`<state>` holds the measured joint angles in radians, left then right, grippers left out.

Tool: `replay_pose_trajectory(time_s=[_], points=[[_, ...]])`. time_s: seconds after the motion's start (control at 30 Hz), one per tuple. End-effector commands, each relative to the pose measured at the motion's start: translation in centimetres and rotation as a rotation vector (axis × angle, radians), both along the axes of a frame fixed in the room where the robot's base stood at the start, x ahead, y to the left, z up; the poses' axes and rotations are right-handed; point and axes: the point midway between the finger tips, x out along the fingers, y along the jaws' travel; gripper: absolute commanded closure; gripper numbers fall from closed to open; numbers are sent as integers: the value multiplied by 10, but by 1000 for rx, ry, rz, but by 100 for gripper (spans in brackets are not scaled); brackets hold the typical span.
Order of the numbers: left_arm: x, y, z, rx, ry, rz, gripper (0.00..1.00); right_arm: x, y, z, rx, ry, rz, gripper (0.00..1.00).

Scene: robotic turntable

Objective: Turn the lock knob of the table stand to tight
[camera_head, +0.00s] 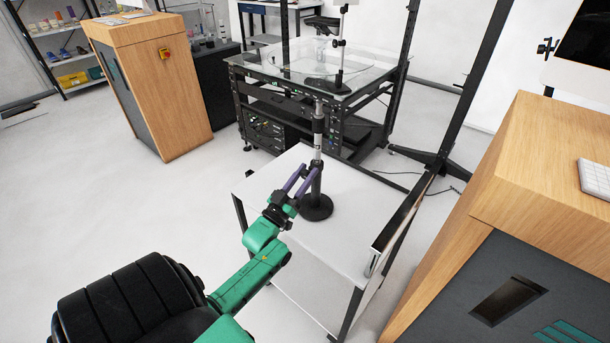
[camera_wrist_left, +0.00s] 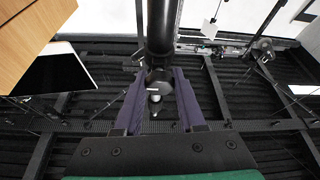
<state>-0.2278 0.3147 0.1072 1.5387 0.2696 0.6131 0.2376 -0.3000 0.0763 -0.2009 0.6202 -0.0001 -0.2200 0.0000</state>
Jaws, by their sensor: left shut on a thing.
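The table stand has a round black base (camera_head: 316,208), and its silver and black pole (camera_head: 318,140) stands upright on a small white table. My left gripper (camera_head: 309,169) reaches it from the front left, with its purple fingers at the lower part of the pole. In the left wrist view the dark pole (camera_wrist_left: 161,28) runs up from between the fingers. The fingers of the left gripper (camera_wrist_left: 159,76) are shut on the small dark lock knob (camera_wrist_left: 156,87), which has a pale mark. In the head view the fingers hide the knob. My right gripper is not in view.
The small white table (camera_head: 270,190) has bare top around the stand. A wooden-sided cabinet (camera_head: 530,170) stands close on the right. A black frame table with a glass top (camera_head: 375,75) is behind. Another wooden cabinet (camera_head: 150,85) stands back left, with open floor before it.

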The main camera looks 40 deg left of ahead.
Motion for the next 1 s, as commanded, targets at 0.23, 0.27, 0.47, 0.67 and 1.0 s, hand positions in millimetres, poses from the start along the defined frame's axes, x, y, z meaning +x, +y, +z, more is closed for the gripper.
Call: replay_pose_trajectory(time_s=[0.23,0.27,0.47,0.67,1.0], points=[[0,1,-3,141,2,1,100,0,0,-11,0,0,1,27],[0,1,-3,165,3,0,100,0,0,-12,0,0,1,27],[0,1,-3,344,4,1,100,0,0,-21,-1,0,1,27],[0,0,-2,536,4,0,100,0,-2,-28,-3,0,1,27],[0,1,-1,860,9,1,100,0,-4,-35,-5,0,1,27]])
